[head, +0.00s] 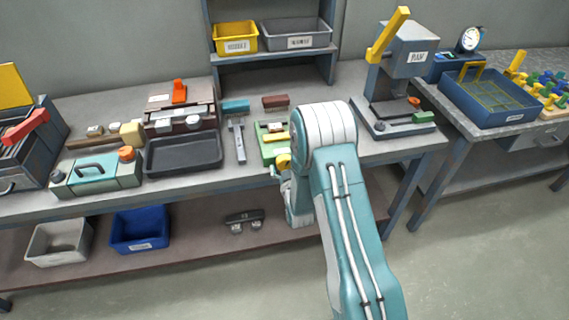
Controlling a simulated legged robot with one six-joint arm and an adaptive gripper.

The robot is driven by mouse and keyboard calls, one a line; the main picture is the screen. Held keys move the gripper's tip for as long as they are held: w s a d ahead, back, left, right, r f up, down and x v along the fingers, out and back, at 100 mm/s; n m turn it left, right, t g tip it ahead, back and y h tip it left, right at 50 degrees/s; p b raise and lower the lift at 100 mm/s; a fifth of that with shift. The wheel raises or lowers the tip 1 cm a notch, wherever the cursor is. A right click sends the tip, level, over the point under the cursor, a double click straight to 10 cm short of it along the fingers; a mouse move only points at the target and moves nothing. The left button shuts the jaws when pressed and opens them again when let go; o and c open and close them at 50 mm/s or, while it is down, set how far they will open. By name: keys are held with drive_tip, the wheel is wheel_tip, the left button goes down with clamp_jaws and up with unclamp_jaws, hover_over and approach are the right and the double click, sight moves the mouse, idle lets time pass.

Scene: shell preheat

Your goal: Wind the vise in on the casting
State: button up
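The vise appears to be the green-bodied fixture (271,150) at the front of the bench, with a yellow round part (284,161) on its front side. My arm covers its right side. My gripper (283,176) is at the bench's front edge, close to the yellow part. I cannot tell whether it touches that part, and its fingers are mostly hidden behind my arm. A light piece lies on top of the vise, but it is too small to tell whether it is the casting.
A grey caliper-like tool (238,140) and a black tray (184,153) lie left of the vise. A press (404,65) with a yellow lever stands to the right. Shelves with a yellow bin (236,46) rise behind. A blue bin (139,231) sits on the lower shelf.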

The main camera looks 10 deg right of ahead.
drive_tip(key=c, duration=0.8)
drive_tip(key=shift+m, duration=0.3)
drive_tip(key=m, duration=1)
drive_tip(key=shift+d, duration=0.1)
drive_tip(key=o, duration=1)
